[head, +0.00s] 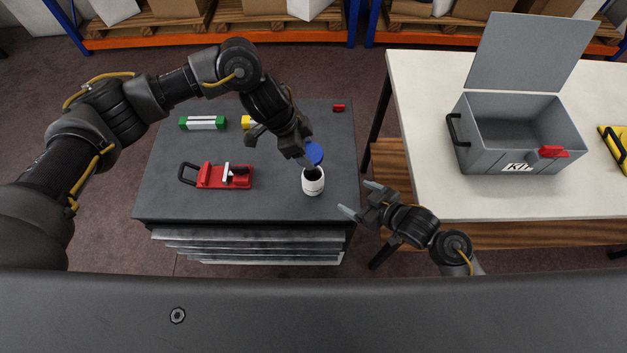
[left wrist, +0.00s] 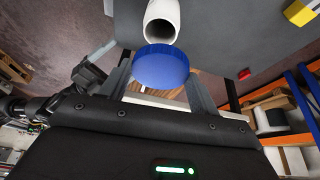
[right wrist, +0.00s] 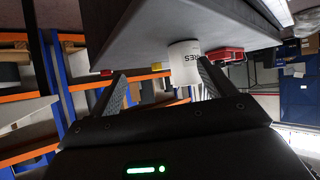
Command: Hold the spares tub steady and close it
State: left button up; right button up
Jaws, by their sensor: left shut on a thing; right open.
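The blue lid (head: 315,152) is held by my left gripper (head: 308,160), just above and behind the tub's mouth in the head view. In the left wrist view the lid (left wrist: 161,67) sits between the fingers, apart from the tub (left wrist: 162,20) or nearly so. My right gripper (head: 357,199) is open and empty, right of the tub, with its fingers towards it.
A red clamp-like tool with a black handle (head: 210,176), a green-ended block (head: 203,123), a yellow item (head: 247,122) and a small red piece (head: 339,107) lie on the dark table (head: 160,195). A pale table (head: 420,130) at right carries an open grey box (head: 500,150).

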aim_at(321, 182)
pick_arm(q)
jog(key=shift+s+d+f, duration=0.2)
jog(key=shift+d+f, duration=0.05)
jog(key=shift+d, duration=0.2)
pick_arm(e)
jog(key=shift+w+a+r+n+g+y, duration=0.2)
jog(key=shift+a+r+n+y, duration=0.2)
jog(key=shift+a+r+y, duration=0.2)
jog(key=shift+w+a+r+n+g+y, duration=0.1)
jog(key=shift+w+a+r+n+y, duration=0.05)
jog(key=shift+a+r+n+y, duration=0.35)
pick_arm(q)
jog(key=shift+d+m, duration=0.1)
jog(key=shift+m, duration=0.2)
pick_arm(e)
jog(key=shift+s+a+r+y, duration=0.1)
jog(key=shift+a+r+y, duration=0.3)
jog(key=shift+y, duration=0.2)
jog(key=shift+a, duration=0.1)
jog(key=shift+g, duration=0.3)
jog(key=x, duration=1.2)
jog(key=c, duration=1.5)
pick_arm(q)
jog(key=shift+f, duration=2.55)
pick_arm(e)
jog(key=shift+o, duration=0.2)
